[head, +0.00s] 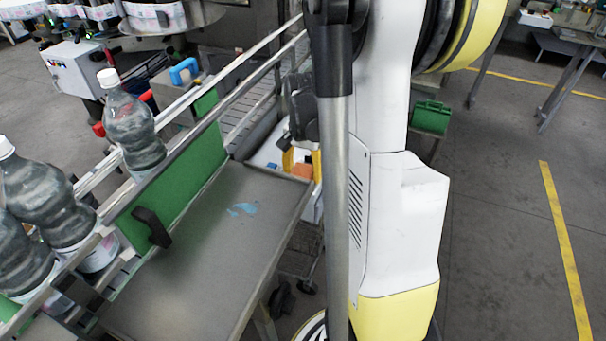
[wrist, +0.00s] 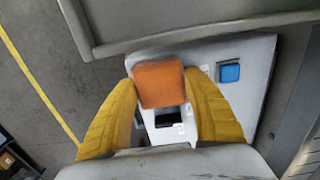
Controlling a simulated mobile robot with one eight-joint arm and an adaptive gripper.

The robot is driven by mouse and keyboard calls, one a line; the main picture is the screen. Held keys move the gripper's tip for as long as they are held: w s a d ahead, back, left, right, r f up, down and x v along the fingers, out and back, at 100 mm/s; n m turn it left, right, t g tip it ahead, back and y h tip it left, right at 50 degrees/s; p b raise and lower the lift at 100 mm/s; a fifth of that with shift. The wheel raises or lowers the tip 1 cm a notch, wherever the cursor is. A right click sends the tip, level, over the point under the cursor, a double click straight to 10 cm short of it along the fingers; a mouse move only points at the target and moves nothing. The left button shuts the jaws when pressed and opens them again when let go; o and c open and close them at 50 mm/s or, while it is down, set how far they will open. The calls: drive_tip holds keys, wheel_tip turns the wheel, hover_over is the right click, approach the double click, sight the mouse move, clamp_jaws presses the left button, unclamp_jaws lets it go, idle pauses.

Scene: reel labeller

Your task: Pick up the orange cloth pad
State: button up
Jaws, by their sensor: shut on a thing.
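The orange cloth pad (wrist: 160,84) is a small square between the tips of my gripper (wrist: 159,88) in the wrist view. The two yellow fingers are shut on its left and right sides. In the head view the orange pad (head: 302,171) shows as a small patch beyond the metal table, between the yellow fingers of my gripper (head: 301,163). My arm hides part of that area. A pale panel or box top lies below the pad in the wrist view; I cannot tell whether the pad touches it.
The pale surface (wrist: 255,65) carries a blue square (wrist: 229,73) right of the pad. A grey metal table (head: 215,255) with a raised rim stands close by. Bottles (head: 132,120) stand along a railed conveyor at left. A green box (head: 430,117) is at right. Open floor lies right.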

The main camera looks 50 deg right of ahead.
sight(307, 171)
drive_tip(key=r, duration=0.1)
drive_tip(key=r+p, duration=0.1)
drive_tip(key=r, duration=0.1)
drive_tip(key=s+r, duration=0.1)
drive_tip(key=shift+d+r, duration=0.15)
drive_tip(key=shift+d, duration=0.1)
drive_tip(key=s+d+r+p, duration=0.2)
drive_tip(key=s+d+r, duration=0.4)
drive_tip(key=s, duration=0.2)
drive_tip(key=shift+s, duration=0.3)
drive_tip(key=shift+o, duration=0.3)
drive_tip(key=shift+w, duration=0.1)
